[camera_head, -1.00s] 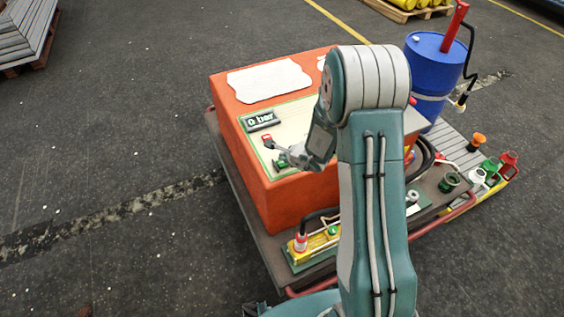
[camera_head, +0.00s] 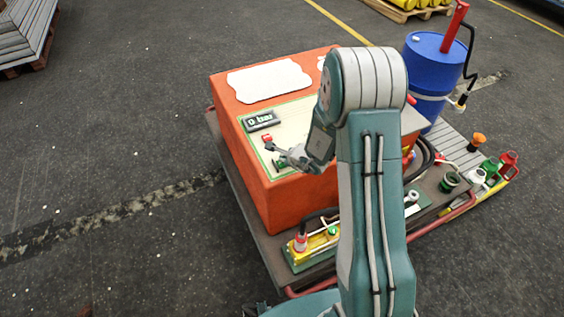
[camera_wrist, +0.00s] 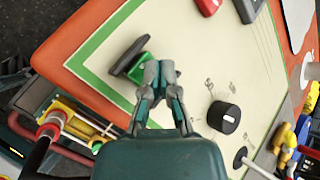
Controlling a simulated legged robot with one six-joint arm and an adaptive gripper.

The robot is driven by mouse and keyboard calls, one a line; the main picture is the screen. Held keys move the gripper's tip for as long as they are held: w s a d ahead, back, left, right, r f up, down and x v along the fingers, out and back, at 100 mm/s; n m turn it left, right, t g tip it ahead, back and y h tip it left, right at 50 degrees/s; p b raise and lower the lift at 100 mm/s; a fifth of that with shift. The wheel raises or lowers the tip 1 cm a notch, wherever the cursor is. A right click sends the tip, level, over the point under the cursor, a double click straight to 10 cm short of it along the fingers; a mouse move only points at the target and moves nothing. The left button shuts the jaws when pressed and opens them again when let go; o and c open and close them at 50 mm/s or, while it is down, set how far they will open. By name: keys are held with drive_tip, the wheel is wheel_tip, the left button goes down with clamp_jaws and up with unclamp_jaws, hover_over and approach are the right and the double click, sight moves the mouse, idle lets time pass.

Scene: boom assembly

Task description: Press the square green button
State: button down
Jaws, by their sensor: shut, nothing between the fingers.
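The square green button (camera_wrist: 138,68) sits on the cream panel (camera_wrist: 215,60) of the orange box, with a black part along its upper left side. My gripper (camera_wrist: 161,68) is shut and empty. In the wrist view its fingertips overlap the button's right edge; whether they touch it, I cannot tell. In the head view, my gripper (camera_head: 272,147) reaches over the panel from the right, close to the button.
The panel also has a red button (camera_head: 267,138), a "0 bar" display (camera_head: 262,120) and a black knob (camera_wrist: 224,117). A yellow device (camera_head: 313,247) with hoses lies in front of the orange box (camera_head: 285,205). A blue drum (camera_head: 432,65) stands at the back right.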

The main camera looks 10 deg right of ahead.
drive_tip(key=shift+f, duration=0.5)
idle(0.3)
drive_tip(key=shift+r, duration=0.95)
drive_tip(key=shift+r, duration=2.55)
